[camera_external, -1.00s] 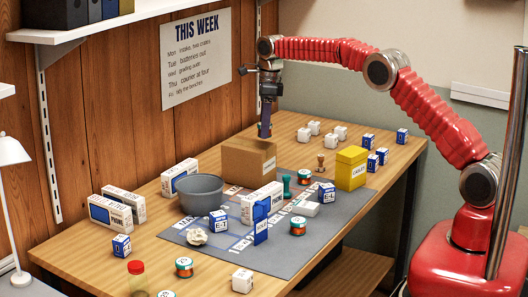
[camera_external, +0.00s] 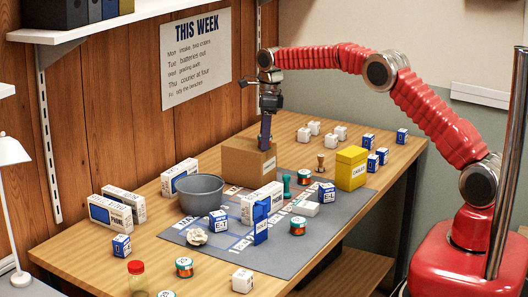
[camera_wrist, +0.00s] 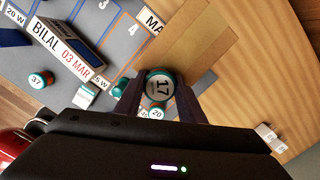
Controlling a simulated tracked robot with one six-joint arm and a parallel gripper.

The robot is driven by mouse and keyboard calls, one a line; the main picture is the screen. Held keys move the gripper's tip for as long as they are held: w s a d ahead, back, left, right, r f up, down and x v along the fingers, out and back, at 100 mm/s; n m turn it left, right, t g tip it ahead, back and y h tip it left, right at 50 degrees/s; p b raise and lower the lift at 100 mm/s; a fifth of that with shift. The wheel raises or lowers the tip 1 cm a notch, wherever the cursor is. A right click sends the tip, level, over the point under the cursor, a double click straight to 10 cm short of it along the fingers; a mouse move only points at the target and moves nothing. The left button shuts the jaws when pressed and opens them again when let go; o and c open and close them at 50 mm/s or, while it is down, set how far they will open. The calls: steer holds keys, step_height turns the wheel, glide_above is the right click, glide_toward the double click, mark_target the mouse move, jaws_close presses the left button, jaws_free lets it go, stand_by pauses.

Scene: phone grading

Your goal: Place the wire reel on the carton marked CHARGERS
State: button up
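The carton (camera_external: 240,160) is a brown cardboard box with a small label on its side, too small to read clearly, at the far left of the grey mat. Its top also shows in the wrist view (camera_wrist: 200,48). My gripper (camera_external: 265,146) is low over the carton's right part, pointing down. In the wrist view its fingers (camera_wrist: 158,98) are either side of a wire reel (camera_wrist: 159,85), seen from above with a round white label reading 17. The gripper appears shut on the reel. In the external view the fingers hide the reel, and I cannot tell whether it touches the carton.
Other reels stand on the mat (camera_external: 225,257) and table, one near the mat's right side (camera_external: 298,225). A yellow carton (camera_external: 351,168), grey bowl (camera_external: 201,194), white phone boxes (camera_external: 262,199) and several small cubes stand around. The right back table has clear patches.

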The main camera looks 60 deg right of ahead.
steer(key=o, duration=0.4)
steer(key=shift+o, duration=0.2)
steer(key=shift+r, duration=0.15)
step_height(320, 180, up, 12)
steer(key=shift+s+d, duration=0.35)
steer(key=shift+s, duration=0.1)
stand_by(0.6)
